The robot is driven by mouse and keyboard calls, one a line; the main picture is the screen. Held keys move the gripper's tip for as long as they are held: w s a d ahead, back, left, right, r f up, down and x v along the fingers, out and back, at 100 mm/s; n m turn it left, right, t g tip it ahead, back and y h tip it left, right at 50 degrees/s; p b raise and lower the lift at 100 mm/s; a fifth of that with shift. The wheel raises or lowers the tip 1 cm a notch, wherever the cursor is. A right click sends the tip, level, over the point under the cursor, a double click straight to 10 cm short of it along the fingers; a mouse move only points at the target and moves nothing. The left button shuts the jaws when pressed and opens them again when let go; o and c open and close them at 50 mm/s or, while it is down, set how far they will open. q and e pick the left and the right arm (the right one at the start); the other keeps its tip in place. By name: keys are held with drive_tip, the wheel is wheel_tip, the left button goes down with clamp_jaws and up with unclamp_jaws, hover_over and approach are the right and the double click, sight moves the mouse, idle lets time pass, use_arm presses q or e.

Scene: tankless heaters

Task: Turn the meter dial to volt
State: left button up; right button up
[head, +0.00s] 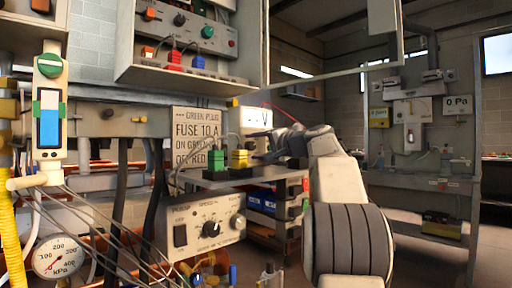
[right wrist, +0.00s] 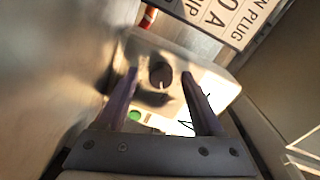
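The meter (head: 257,117) shows in the head view as a pale face with a "V", partly behind my right gripper (head: 264,150). In the right wrist view the meter (right wrist: 225,88) is a pale box with a dark round dial (right wrist: 160,73), a white needle display and a green spot (right wrist: 134,116). My right gripper (right wrist: 160,76) is open there, its two dark fingers apart, with the dial between the fingertips in the picture. I cannot tell whether they touch it. The dial's setting is not readable, and in the head view the dial is hidden. My left gripper is not in view.
A sign (head: 190,125) stands behind a green block (head: 215,165) and a yellow block (head: 239,158) on a shelf. A box with knobs (head: 203,228) sits below. A pressure gauge (head: 58,256) and loose cables are at left. A bench with a "0 Pa" display (head: 458,105) is at right.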

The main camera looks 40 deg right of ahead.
drive_tip(key=shift+s, duration=0.1)
drive_tip(key=s, duration=1)
drive_tip(key=shift+d+r, duration=0.3)
drive_tip(key=shift+s, duration=0.1)
